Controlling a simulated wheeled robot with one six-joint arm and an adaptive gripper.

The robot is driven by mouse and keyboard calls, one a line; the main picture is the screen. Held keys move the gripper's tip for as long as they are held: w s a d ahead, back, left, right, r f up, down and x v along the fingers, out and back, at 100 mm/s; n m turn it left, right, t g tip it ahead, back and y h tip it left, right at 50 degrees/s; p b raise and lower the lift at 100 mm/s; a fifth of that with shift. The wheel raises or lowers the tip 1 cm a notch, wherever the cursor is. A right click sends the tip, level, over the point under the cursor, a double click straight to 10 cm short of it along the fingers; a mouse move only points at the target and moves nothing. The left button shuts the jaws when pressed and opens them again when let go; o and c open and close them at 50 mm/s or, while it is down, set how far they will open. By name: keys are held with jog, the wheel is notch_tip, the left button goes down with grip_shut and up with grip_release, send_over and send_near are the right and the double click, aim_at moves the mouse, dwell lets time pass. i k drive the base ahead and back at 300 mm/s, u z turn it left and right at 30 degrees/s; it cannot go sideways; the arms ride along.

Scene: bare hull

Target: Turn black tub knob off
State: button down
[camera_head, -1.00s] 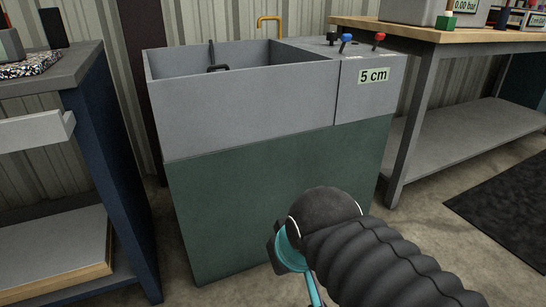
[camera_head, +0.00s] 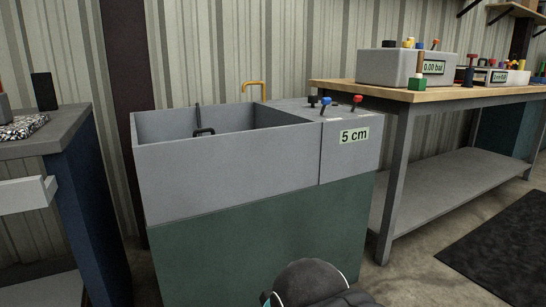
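The black tub knob (camera_head: 313,101) is small and dark. It stands on the flat right-hand top of the grey tub (camera_head: 230,180), left of a blue knob (camera_head: 326,102) and a red knob (camera_head: 357,100). Its exact angle is too small to tell. A label on the tub's front reads "5 cm" (camera_head: 354,136). The tub's inner floor is hidden behind its front wall. Only a dark rounded part of my arm shows at the bottom edge, low in front of the tub and well below the knobs. My gripper's fingers are not in view.
A yellow pipe (camera_head: 254,85) rises behind the tub, and a black handle (camera_head: 203,131) shows inside it. A wooden-topped workbench (camera_head: 460,92) with a grey box (camera_head: 390,67) stands at right. A dark bench (camera_head: 65,130) stands close at left. Floor shows at right.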

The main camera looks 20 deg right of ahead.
aim_at(312, 100)
jog(key=u, duration=0.05)
jog(key=k, duration=0.6)
jog(key=z, duration=0.65)
jog(key=i, duration=1.3)
jog(key=u, duration=0.4)
